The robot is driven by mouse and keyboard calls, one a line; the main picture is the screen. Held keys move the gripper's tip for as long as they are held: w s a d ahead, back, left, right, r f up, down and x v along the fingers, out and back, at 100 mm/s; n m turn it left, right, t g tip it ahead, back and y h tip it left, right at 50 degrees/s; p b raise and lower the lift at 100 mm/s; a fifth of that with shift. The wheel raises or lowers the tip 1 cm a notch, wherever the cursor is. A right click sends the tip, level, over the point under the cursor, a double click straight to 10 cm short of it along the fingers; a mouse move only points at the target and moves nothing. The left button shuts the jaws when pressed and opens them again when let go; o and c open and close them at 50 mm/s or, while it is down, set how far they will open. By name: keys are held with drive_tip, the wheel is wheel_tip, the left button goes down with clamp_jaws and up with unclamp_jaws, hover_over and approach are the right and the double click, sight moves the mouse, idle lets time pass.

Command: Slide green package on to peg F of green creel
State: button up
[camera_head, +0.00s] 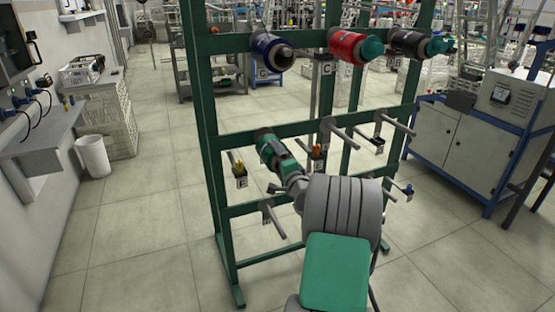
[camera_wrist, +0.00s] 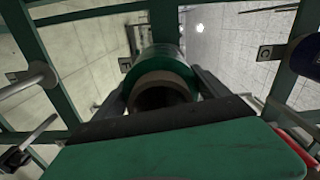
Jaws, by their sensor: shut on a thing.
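The green package (camera_head: 270,146) is at the left end of the middle row of the green creel (camera_head: 212,150), close against the frame. My gripper (camera_head: 286,165) is shut on its near end. The wrist view shows the package (camera_wrist: 165,52) ahead with its dark, hollow core end (camera_wrist: 160,88) toward me, between the two fingers (camera_wrist: 163,92). The peg at this spot is hidden by the package, so I cannot tell how far the package is on it. A label plate (camera_head: 241,182) hangs just below; its letter is too small to read surely.
A blue package (camera_head: 268,50), a red package (camera_head: 350,47) and a black package (camera_head: 412,42) sit on the top row. Bare pegs stick out to the right (camera_head: 340,133) and below (camera_head: 273,221). A grey-blue machine (camera_head: 462,140) stands at right.

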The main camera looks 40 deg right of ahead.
drive_tip(key=shift+r, duration=0.15)
drive_tip(key=o, duration=1.6)
drive_tip(key=shift+c, duration=0.2)
drive_tip(key=shift+s, duration=0.15)
drive_tip(key=v, duration=0.7)
drive_tip(key=shift+s, duration=0.25)
drive_tip(key=shift+a, duration=0.15)
